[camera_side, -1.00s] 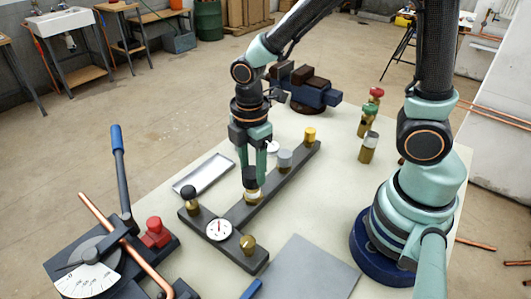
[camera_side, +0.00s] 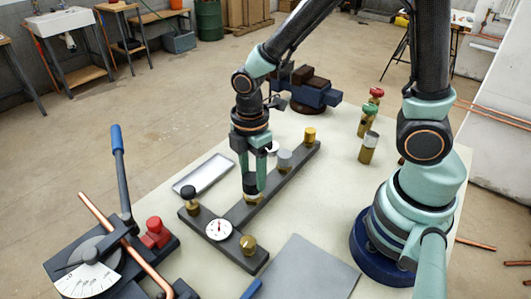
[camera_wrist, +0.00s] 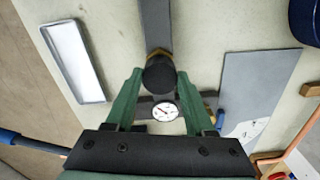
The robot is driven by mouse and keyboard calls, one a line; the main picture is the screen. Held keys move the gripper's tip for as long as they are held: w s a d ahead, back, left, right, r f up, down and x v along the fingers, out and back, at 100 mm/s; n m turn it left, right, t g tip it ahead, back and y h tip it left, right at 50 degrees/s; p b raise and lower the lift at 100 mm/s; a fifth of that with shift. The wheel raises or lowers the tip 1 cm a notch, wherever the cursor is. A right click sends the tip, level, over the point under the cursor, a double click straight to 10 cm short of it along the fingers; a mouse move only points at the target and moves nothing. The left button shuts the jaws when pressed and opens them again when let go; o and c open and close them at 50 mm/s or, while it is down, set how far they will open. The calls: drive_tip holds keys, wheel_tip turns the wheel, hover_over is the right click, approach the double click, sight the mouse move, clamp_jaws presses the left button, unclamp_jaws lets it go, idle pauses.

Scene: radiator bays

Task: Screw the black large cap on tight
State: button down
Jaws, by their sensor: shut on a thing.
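The black large cap (camera_side: 250,181) sits upright on a brass stub of the dark manifold bar (camera_side: 234,216). No pale gap shows between cap and brass. My gripper (camera_side: 253,184) points straight down with its two green fingers shut on the cap's sides. In the wrist view the cap's round top (camera_wrist: 159,74) lies between the fingers. A smaller black-topped fitting (camera_side: 190,198) stands at the left end of the crosspiece. How tight the thread is cannot be seen.
A white gauge (camera_side: 219,230) and a brass cap (camera_side: 248,244) are on the crosspiece. A grey cap (camera_side: 285,159) and a yellow cap (camera_side: 310,135) stand farther along the bar. A metal tray (camera_side: 203,174) lies left, a grey plate (camera_side: 300,268) in front right.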

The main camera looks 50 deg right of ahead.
drive_tip(key=shift+f, duration=0.1)
drive_tip(key=shift+c, duration=0.9)
unclamp_jaws()
wheel_tip(320, 180, up, 12)
drive_tip(key=shift+c, duration=0.3)
